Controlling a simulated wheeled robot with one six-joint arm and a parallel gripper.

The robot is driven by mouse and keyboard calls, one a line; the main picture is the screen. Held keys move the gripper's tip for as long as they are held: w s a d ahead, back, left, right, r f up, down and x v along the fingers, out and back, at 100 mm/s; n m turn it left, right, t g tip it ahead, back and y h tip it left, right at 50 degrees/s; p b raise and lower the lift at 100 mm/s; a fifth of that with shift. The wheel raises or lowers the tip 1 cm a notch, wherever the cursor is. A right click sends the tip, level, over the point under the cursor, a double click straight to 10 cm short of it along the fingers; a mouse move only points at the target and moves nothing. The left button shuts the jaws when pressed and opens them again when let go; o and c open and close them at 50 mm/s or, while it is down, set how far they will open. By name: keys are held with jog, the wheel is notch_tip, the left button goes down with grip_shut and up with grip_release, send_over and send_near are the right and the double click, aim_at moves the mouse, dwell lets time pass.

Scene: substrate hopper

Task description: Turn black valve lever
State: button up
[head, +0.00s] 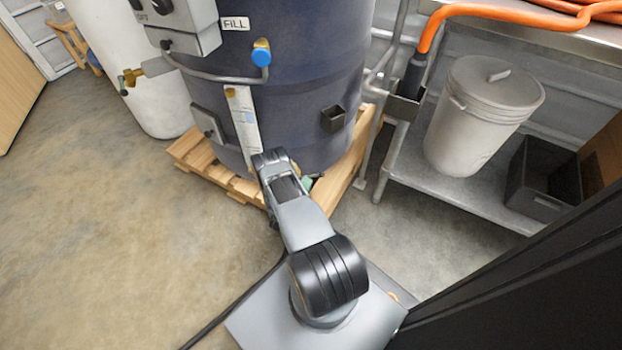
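The large dark blue hopper (295,85) stands on a wooden pallet. A grey pipe runs along its front to a blue knob (261,54). I cannot make out for sure whether that piece is the black valve lever. My arm reaches up from my base to the hopper's lower front. The far end of my arm (270,160) is in front of the hopper, well right of and below the brass valve. The gripper's fingers cannot be made out there.
The wooden pallet (345,178) juts out under the hopper. A white tank (135,112) stands behind at left. A metal shelf (450,200) at right holds a lidded white bucket (475,125) and a black bin (540,175). An orange hose (500,10) runs above. The floor at left is clear.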

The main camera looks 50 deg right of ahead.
aim_at(311, 176)
jog(key=shift+b+x, duration=0.45)
jog(key=shift+x, duration=1.85)
grip_shut()
